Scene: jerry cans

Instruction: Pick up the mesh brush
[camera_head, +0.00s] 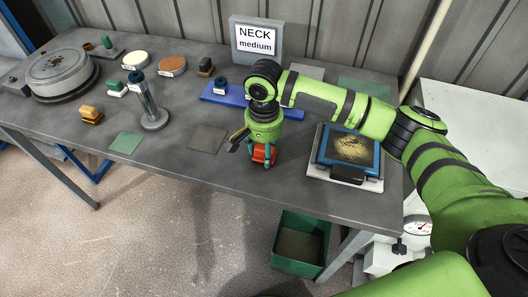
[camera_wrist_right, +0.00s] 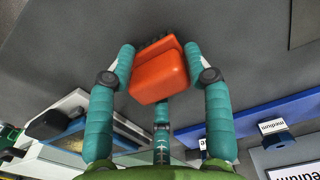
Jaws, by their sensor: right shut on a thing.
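An orange-red brush (camera_head: 264,154), which I take for the mesh brush, is at my right gripper (camera_head: 263,160) near the front of the grey table. In the right wrist view, the brush (camera_wrist_right: 160,78) has a block-shaped orange body and dark bristles at its far side. The teal fingers of my right gripper (camera_wrist_right: 160,85) are closed around its body. The fingers cover part of the brush in the head view. I cannot tell whether the brush touches the table. My left gripper is not in view.
A blue-framed mesh tray (camera_head: 322,157) lies right of the gripper. A blue rack (camera_head: 225,97) and the NECK medium sign (camera_head: 256,39) stand behind. A green bin (camera_head: 300,244) is below the front edge.

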